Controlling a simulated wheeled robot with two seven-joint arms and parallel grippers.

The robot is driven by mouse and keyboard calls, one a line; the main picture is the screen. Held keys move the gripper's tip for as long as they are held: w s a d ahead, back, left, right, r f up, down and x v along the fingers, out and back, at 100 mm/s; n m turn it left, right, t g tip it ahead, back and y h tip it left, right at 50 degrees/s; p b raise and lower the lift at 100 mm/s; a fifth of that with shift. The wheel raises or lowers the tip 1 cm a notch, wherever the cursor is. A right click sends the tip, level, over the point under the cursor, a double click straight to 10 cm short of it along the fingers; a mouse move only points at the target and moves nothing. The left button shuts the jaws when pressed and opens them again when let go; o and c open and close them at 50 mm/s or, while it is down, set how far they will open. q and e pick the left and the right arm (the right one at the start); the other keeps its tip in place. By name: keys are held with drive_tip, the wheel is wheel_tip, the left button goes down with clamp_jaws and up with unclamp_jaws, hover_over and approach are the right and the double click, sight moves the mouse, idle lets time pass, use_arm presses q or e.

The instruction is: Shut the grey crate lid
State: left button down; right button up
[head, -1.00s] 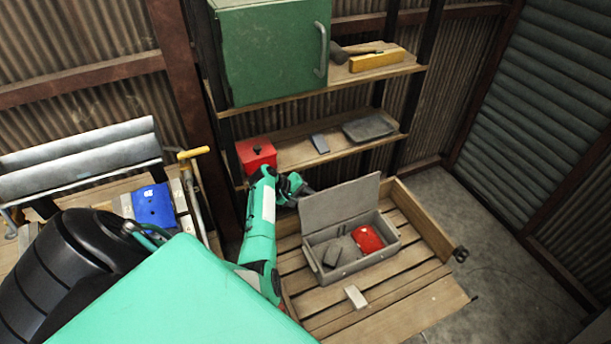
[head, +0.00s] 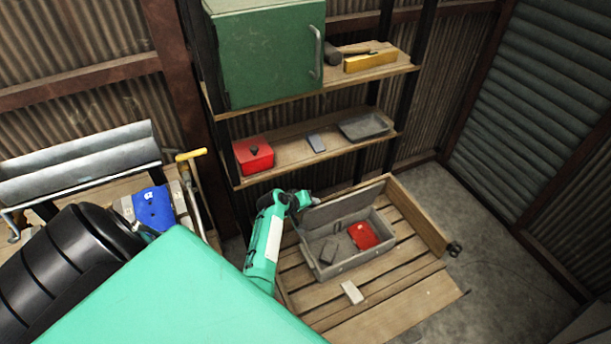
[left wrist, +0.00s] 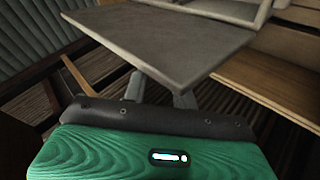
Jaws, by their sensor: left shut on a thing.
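The grey crate (head: 343,272) stands on a wooden pallet at lower centre in the head view. Its lid (head: 345,207) is partly open, tilted forward from upright over the back of the crate. A red object (head: 363,236) and a dark block (head: 328,251) lie inside and still show. My left gripper (head: 303,200) is at the lid's left side. In the left wrist view the lid (left wrist: 165,38) fills the upper middle, and my left gripper (left wrist: 160,92) is shut on its near edge; the fingertips are partly hidden. My right gripper is not in view.
A small pale block (head: 352,292) lies on the pallet (head: 395,308) in front of the crate. Behind stand shelves (head: 290,150) with a red box (head: 253,156) and a green cabinet (head: 265,55). Bare floor (head: 510,270) lies to the right.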

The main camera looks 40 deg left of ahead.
sight(314, 213)
use_arm(q)
drive_tip(key=shift+s+d+f+m+t+y+b, duration=0.1)
drive_tip(key=shift+s+d+m+t+y, duration=0.15)
drive_tip(key=shift+d, duration=0.3)
drive_tip(key=shift+s+d+f+m+t+y+b, duration=0.15)
drive_tip(key=shift+s+d+y, duration=0.2)
drive_tip(key=shift+d, duration=0.25)
drive_tip(key=shift+s+d+m+t+y+b, duration=0.1)
drive_tip(key=shift+s+d+t+y, duration=0.15)
drive_tip(key=shift+d, duration=0.3)
drive_tip(key=c, duration=1.1)
unclamp_jaws()
drive_tip(key=shift+s+a+r, duration=0.1)
drive_tip(key=shift+s+r, duration=0.1)
drive_tip(key=shift+s, duration=0.1)
drive_tip(key=b+v, duration=0.2)
drive_tip(key=v, duration=1.1)
drive_tip(key=shift+r, duration=0.1)
drive_tip(key=shift+c, duration=0.3)
